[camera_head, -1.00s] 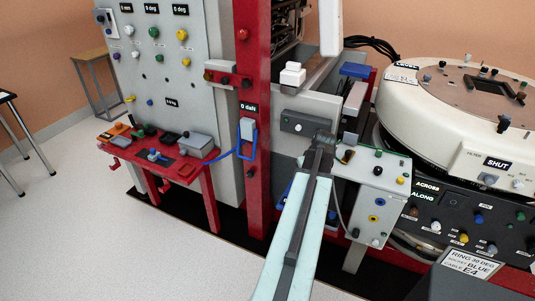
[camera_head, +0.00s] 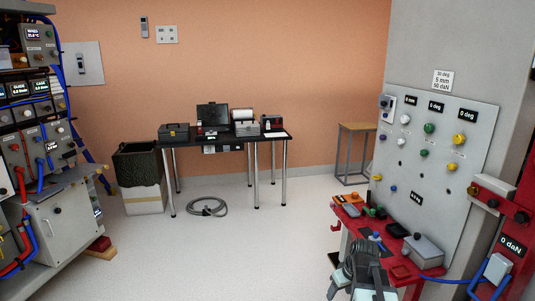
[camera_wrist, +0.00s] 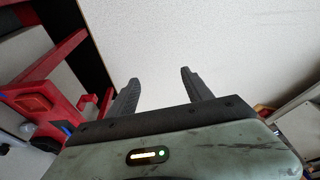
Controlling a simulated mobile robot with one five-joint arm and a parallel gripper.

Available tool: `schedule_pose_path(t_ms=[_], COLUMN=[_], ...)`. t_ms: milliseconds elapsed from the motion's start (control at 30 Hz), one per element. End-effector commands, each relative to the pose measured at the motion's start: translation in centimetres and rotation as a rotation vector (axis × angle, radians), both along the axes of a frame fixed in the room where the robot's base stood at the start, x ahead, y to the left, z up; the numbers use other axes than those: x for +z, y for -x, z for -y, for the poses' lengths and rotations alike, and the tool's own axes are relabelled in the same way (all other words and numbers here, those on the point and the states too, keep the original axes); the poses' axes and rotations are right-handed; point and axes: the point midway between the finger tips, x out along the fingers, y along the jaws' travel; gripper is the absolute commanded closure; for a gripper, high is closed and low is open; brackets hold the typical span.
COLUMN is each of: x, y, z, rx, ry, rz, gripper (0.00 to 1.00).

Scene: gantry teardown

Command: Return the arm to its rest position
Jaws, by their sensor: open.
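My gripper (camera_wrist: 157,88) shows in the wrist view with its two dark fingers spread apart and nothing between them. Pale floor lies beyond the fingertips. In the head view the end of my arm (camera_head: 362,270) is folded in at the bottom, right of the middle, just in front of the red bench (camera_head: 395,250). The fingertips are hard to make out in the head view. In the wrist view a red frame (camera_wrist: 50,70) stands to the left of the fingers, apart from them.
A grey control panel (camera_head: 436,140) with coloured knobs stands at the right. A black table (camera_head: 225,143) with several boxes stands at the back wall, beside a dark bin (camera_head: 138,165). A coiled hose (camera_head: 208,207) lies on the floor. A cabled rack (camera_head: 55,225) is at left. The middle floor is clear.

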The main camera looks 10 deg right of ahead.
Motion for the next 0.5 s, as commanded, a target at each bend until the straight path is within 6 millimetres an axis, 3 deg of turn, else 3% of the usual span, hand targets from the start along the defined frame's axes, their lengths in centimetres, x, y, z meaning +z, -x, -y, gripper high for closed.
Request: schedule_pose_path(t_ms=[33, 100, 333, 400, 500], x=[-0.1, -0.2, -0.7, -0.9, -0.9], y=[-0.2, -0.2, 2.5, 4.9, 7.0], z=[-3.7, -7.8, -18.8, -20.5, -18.7], rx=[0.043, 0.077, 0.127, 0.057, -0.158], ry=[0.001, 0.001, 0.020, 0.037, 0.052], rz=[-0.018, -0.042, -0.137, -0.197, -0.276], gripper=[0.41, 0.41, 0.41, 0.41, 0.41])
